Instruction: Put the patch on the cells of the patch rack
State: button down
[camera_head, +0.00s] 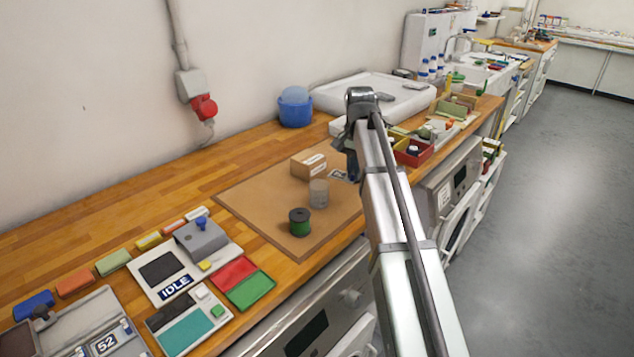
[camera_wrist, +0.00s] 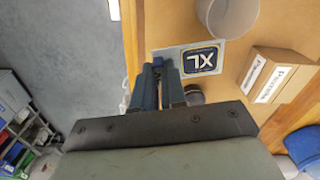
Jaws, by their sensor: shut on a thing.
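The patch is a pale sheet with a dark blue "XL" label (camera_wrist: 203,60). My gripper (camera_wrist: 158,68) is shut on a small blue piece at the patch's edge; I cannot tell whether the patch is lifted off the mat. In the head view my gripper (camera_head: 352,176) is partly hidden by my arm. A grey panel with a "52" label (camera_head: 105,343) stands at the lower left; I cannot tell if it is the patch rack.
A cardboard box (camera_head: 308,165), a clear cup (camera_head: 319,193) and a green spool (camera_head: 299,222) stand on the brown mat (camera_head: 245,200). A red bin (camera_head: 414,152) is right of my arm. The counter's back left is clear.

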jog(key=m, duration=0.2)
send_over(339, 194)
jog(key=shift+m, duration=0.3)
jog(key=shift+f, duration=4.8)
jog(key=shift+f, duration=0.1)
jog(key=c, duration=1.6)
grip_release()
jog(key=o, duration=0.4)
